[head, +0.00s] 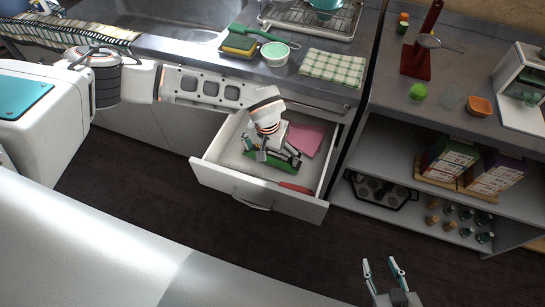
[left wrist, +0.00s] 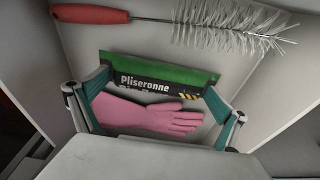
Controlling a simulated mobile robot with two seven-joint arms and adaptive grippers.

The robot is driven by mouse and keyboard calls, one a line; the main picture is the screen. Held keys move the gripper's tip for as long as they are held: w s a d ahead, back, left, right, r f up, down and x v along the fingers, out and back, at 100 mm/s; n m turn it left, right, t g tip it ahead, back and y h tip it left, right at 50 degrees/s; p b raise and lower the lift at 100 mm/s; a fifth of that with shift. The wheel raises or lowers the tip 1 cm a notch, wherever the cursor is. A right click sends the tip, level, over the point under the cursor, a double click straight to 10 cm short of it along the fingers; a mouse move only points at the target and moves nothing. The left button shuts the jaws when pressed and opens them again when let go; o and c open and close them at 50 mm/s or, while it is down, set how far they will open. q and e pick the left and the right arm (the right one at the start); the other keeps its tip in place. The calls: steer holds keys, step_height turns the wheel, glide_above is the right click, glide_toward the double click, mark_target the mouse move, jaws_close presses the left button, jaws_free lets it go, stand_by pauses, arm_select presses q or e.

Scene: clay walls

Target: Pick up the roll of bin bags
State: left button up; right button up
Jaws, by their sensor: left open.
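The green and black item labelled "Pliseronne" (left wrist: 140,77), seemingly the roll of bin bags, lies in the open drawer (head: 222,178). In the head view its green part (head: 258,164) shows below my left gripper (head: 277,158), which partly hides it. My left gripper points down into the drawer, open and empty. In the left wrist view its fingers (left wrist: 158,82) stand apart at either side of the green item, near its two ends. Whether they touch it I cannot tell. My right gripper (head: 380,263) is open and empty over the floor, far from the drawer.
A pink glove (left wrist: 148,115) lies beside the green item; it also shows in the head view (head: 307,139). A bottle brush with a red handle (left wrist: 95,14) lies on the item's other side, near the drawer front. The drawer walls are close around my left gripper.

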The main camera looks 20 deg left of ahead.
arm_select(q)
steer(key=shift+r, duration=0.15)
steer(key=shift+c, duration=0.4)
arm_select(e)
steer(key=shift+w+r, duration=0.15)
steer(key=shift+r, duration=0.1)
arm_select(q)
steer(key=c, duration=1)
steer(key=shift+o, duration=0.2)
arm_select(e)
steer(key=shift+w, duration=0.1)
steer(key=shift+r, duration=0.1)
